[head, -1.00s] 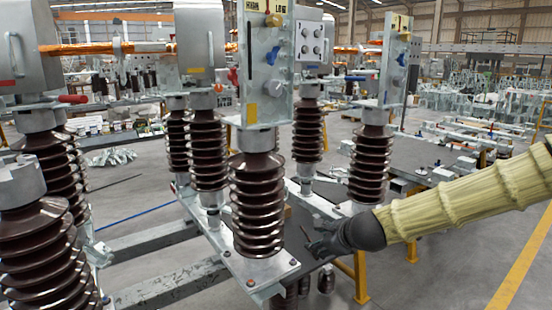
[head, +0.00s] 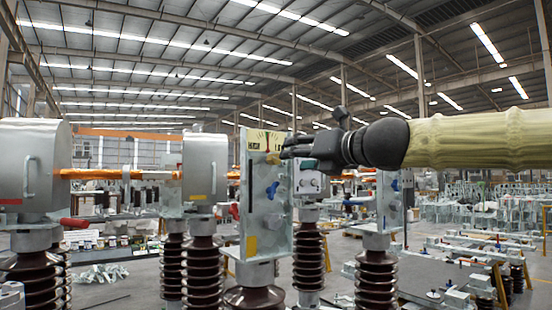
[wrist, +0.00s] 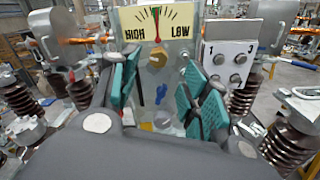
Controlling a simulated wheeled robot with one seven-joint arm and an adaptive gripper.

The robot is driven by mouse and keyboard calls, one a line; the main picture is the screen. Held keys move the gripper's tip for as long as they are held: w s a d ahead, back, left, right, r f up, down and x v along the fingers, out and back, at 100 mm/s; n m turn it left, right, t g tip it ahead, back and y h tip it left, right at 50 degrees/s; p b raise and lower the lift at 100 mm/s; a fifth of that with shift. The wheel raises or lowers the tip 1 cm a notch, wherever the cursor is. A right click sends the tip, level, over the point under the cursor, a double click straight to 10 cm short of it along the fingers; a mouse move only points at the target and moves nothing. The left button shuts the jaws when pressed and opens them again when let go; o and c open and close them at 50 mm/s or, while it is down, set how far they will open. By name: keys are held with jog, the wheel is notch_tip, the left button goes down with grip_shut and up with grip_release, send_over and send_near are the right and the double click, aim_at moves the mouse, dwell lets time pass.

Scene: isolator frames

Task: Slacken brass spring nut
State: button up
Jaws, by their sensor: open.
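The brass spring nut (wrist: 157,60) sits on the grey upright plate (wrist: 140,104), just below the HIGH/LOW gauge (wrist: 157,18). The gauge's needle stands near the middle. In the head view the nut (head: 273,159) is small, near the top of the plate. My gripper (head: 290,150) reaches in from the right, level with the plate's top. In the wrist view my gripper (wrist: 163,88) is open, its teal-padded fingers apart on either side of the view. The nut shows between and beyond the fingertips, with nothing between them. I cannot tell the exact gap to it.
A box numbered 1 to 3 with several round knobs (wrist: 229,62) stands close on the right. Brown ribbed insulators (head: 202,270) and grey metal housings (head: 28,168) fill the left.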

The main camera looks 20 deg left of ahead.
aim_at(278, 157)
jog(key=p+x, duration=0.2)
jog(key=x, duration=0.7)
jog(key=shift+w+a+f, duration=0.1)
jog(key=shift+w+a, duration=0.1)
jog(key=shift+a, duration=0.05)
jog(key=c, duration=1)
